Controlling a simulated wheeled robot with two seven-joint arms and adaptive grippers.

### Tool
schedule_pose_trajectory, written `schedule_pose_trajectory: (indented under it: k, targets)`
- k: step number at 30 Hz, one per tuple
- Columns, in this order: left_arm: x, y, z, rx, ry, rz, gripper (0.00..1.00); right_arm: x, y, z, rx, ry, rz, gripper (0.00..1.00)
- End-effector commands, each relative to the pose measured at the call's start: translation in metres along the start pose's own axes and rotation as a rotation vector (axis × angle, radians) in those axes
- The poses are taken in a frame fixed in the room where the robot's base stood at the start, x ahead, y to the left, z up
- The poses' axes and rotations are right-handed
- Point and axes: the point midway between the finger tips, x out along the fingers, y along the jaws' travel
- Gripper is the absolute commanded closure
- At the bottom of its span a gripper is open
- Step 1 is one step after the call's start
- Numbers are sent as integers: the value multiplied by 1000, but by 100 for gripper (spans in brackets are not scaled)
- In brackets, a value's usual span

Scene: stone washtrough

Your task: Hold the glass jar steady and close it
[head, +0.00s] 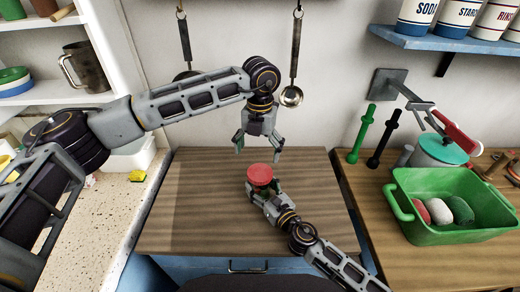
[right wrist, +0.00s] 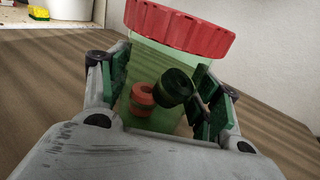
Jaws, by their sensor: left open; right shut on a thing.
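The glass jar (right wrist: 148,115) stands on the wooden worktop with a red lid (head: 260,174) on its top. The lid (right wrist: 180,28) also shows in the right wrist view; how tightly it sits cannot be told. Inside the clear jar are a red ring-like piece (right wrist: 143,97) and a dark green one (right wrist: 174,87). My right gripper (head: 263,188) is shut around the jar's body below the lid, with green pads on both sides. My left gripper (head: 258,150) is open and empty, pointing down above the lid and apart from it.
The wooden worktop (head: 200,210) around the jar is clear. A green basin (head: 455,235) with several stones or soaps stands at the right. A ladle (head: 291,95) hangs on the wall behind my left arm. A yellow sponge (head: 136,175) lies on the left counter.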

Motion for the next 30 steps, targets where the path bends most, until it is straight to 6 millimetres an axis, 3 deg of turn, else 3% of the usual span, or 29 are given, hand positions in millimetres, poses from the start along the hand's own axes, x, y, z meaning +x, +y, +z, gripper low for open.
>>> schedule_pose_trajectory:
  k: [30]
  targets:
    - [0, -4, 4, -837, -8, -26, 9, 0, 0, -1, 1, 1, 0, 100]
